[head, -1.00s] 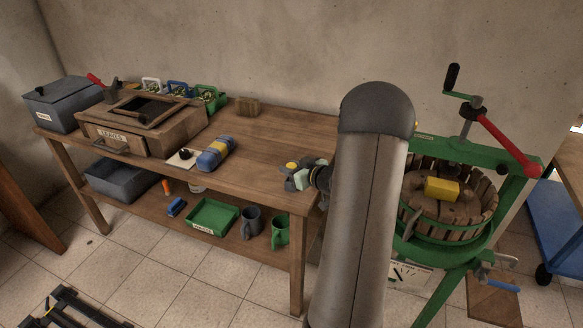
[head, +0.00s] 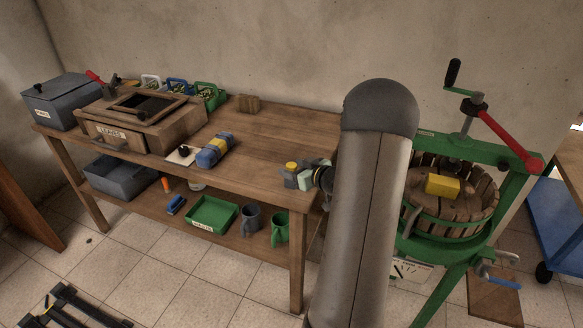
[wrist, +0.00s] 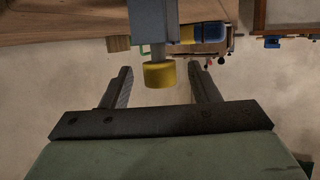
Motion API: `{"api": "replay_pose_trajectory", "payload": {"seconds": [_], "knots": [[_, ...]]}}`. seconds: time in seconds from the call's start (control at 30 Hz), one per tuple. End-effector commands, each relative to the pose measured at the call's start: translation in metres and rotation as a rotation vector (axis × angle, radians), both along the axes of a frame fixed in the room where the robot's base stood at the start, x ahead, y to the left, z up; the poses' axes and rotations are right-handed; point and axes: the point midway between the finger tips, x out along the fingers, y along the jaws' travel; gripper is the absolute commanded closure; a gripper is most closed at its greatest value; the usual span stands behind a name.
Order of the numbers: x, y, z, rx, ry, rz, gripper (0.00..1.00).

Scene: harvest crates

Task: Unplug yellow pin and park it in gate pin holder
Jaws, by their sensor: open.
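The yellow pin (wrist: 160,75) shows its round yellow head in the wrist view, below a grey block (wrist: 155,22) that it seems to sit in. My gripper (wrist: 160,68) is open, with one finger on each side of the yellow head and a visible gap to both. In the head view the yellow head (head: 291,167) shows beside the grey parts at the right end of the workbench, and my gripper is partly hidden behind my arm. I cannot pick out the gate pin holder for certain.
A green-framed press (head: 430,232) stands at the right. The bench's middle is clear.

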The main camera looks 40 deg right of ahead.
Motion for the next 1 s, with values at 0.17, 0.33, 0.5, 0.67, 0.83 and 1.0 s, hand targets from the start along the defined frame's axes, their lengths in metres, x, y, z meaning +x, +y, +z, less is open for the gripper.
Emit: {"api": "replay_pose_trajectory", "payload": {"seconds": [0.17, 0.33, 0.5, 0.67, 0.83, 1.0], "knots": [[-0.038, -0.004, 0.012, -0.002, 0.0, -0.006, 0.45], [-0.079, -0.006, 0.025, -0.001, 0.0, -0.005, 0.45], [-0.115, -0.009, 0.036, -0.001, -0.001, -0.005, 0.45], [-0.139, -0.01, 0.043, -0.001, 0.0, -0.003, 0.45], [-0.151, -0.01, 0.047, 0.0, -0.001, 0.0, 0.45], [-0.152, -0.01, 0.047, 0.001, 0.0, 0.0, 0.45]]}}
